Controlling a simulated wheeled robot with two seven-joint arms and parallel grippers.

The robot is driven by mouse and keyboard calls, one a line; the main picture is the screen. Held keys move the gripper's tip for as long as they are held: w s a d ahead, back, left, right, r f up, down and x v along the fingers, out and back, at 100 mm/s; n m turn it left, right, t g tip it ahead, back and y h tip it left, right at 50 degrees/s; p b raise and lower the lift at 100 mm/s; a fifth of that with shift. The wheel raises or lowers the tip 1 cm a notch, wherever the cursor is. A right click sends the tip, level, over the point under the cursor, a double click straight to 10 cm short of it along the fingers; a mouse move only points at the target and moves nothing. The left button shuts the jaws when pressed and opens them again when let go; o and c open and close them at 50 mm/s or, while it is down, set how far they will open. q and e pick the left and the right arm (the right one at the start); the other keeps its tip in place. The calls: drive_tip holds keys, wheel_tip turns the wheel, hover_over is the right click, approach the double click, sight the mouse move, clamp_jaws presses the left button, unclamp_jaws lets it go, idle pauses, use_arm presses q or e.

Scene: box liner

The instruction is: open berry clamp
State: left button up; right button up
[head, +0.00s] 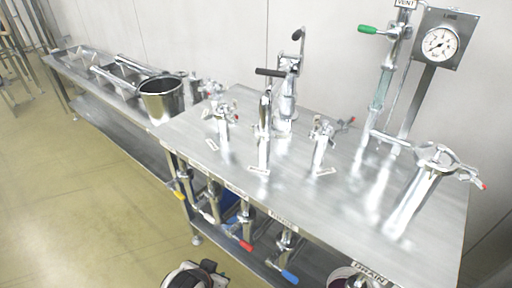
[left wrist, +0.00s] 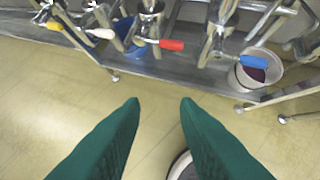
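Short steel pipe stubs topped with clamps stand on the steel table: a left one (head: 223,112), a middle one (head: 322,132) and a larger right one (head: 436,158) with a red-tipped handle. I cannot tell which is the berry clamp, as the small labels are too blurred to read. My left gripper (left wrist: 160,103) shows in the left wrist view as two green fingers spread apart with nothing between them. It is in front of and apart from the valves under the table edge. My right gripper is in neither view.
Under the table edge hang valves with yellow, white, red (head: 246,245) and blue (head: 290,277) handles. A pale bucket with dark red contents (left wrist: 257,72) and a blue bucket (left wrist: 127,34) stand below. A steel pot (head: 162,100) and gauge (head: 440,43) are farther back. Floor at left is clear.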

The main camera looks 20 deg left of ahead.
use_arm(q)
drive_tip(key=w+r+n+t, duration=0.1)
drive_tip(key=w+r+t, duration=0.6)
drive_tip(key=w+r, duration=0.55)
drive_tip(key=t+h, duration=0.1)
drive_tip(key=t, duration=0.3)
approach(258, 144)
drive_tip(key=w+p, duration=0.1)
drive_tip(key=w, duration=0.8)
drive_tip(key=shift+f, duration=0.2)
clamp_jaws()
